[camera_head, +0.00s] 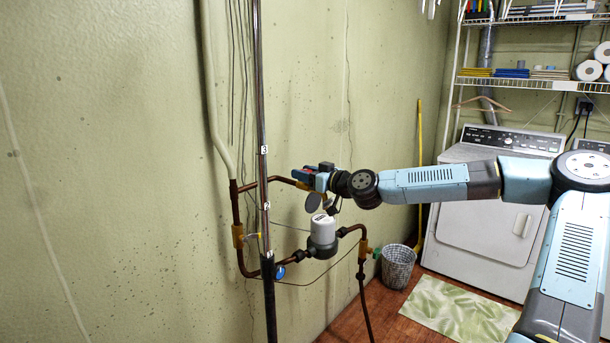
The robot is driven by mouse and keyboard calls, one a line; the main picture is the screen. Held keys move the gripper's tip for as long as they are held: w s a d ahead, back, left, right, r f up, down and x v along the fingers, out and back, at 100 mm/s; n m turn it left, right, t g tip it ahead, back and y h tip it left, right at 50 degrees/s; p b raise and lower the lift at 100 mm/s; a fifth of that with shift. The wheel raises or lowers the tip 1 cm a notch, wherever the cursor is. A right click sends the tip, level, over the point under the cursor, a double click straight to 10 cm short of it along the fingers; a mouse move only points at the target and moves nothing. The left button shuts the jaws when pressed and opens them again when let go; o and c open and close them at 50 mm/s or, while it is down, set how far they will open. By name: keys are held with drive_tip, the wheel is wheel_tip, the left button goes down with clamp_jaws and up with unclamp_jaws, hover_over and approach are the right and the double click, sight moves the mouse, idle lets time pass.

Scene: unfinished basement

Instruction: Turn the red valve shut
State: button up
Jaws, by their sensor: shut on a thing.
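The red valve (307,168) shows only as a small red patch on the upper copper pipe (283,179), by the wall. My gripper (318,178) reaches it from the right and is shut on its handle. The jaws and wrist hide most of the handle, so I cannot tell its exact angle. The brass valve body is partly visible just below the jaws.
Below is a grey water meter (323,236). Other valve handles are yellow (255,235), blue (280,271) and green (377,253). A vertical pole (263,120) stands left. A basket (397,266), a washer (486,205) and a leaf-patterned mat (460,308) are right.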

drive_tip(key=shift+w+r, duration=0.1)
drive_tip(key=shift+r, duration=0.35)
drive_tip(key=o, duration=0.9)
drive_tip(key=shift+o, duration=0.7)
drive_tip(key=shift+f, duration=0.15)
drive_tip(key=v, duration=1.4)
drive_tip(key=shift+f, duration=0.1)
